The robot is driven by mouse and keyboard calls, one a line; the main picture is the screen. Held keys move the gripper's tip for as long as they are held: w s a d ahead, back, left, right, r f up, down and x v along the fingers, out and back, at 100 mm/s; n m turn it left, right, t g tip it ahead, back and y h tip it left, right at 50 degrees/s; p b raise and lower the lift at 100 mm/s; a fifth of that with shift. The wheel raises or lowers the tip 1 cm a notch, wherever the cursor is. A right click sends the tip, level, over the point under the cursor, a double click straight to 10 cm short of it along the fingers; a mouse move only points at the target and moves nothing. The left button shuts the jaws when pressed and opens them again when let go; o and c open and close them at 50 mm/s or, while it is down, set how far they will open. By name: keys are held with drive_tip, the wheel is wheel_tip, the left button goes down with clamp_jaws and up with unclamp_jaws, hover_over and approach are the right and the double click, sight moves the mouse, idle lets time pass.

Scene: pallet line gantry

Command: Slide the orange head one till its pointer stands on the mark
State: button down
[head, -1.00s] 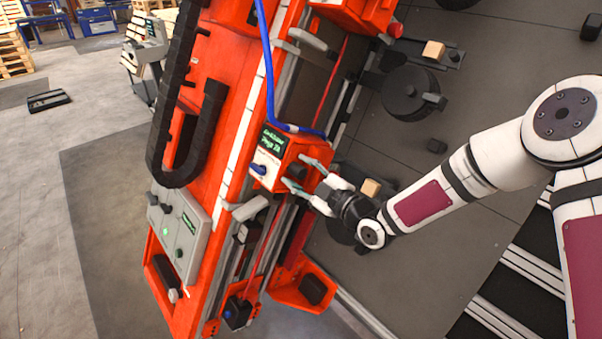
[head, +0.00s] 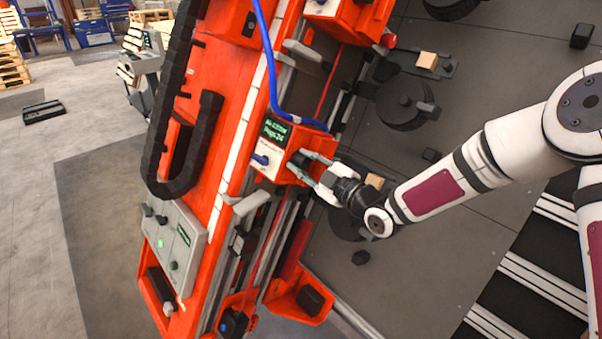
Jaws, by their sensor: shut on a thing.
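The orange head (head: 294,142) sits on the rail of the orange gantry beam (head: 207,125), about mid-length. It carries a small dark display with green text, too small to read surely, and a pale plate with a blue knob (head: 261,159). My gripper (head: 306,166) is at the head's right side, its fingers around a dark block there and shut on it. A white strip (head: 240,120) runs along the beam beside the head. I cannot make out the pointer or the mark at this size.
A second orange head (head: 350,18) stands farther up the rail. A blue hose (head: 270,60) hangs down to the held head. A grey control panel (head: 173,247) is on the beam's lower left. An orange bracket with a black block (head: 310,298) stands at the lower end.

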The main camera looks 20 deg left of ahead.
drive_tip(key=shift+s+f, duration=0.25)
drive_tip(key=shift+f, duration=0.15)
drive_tip(key=c, duration=1.3)
unclamp_jaws()
drive_tip(key=shift+f, duration=0.1)
drive_tip(key=v, duration=1.2)
drive_tip(key=shift+w, duration=0.1)
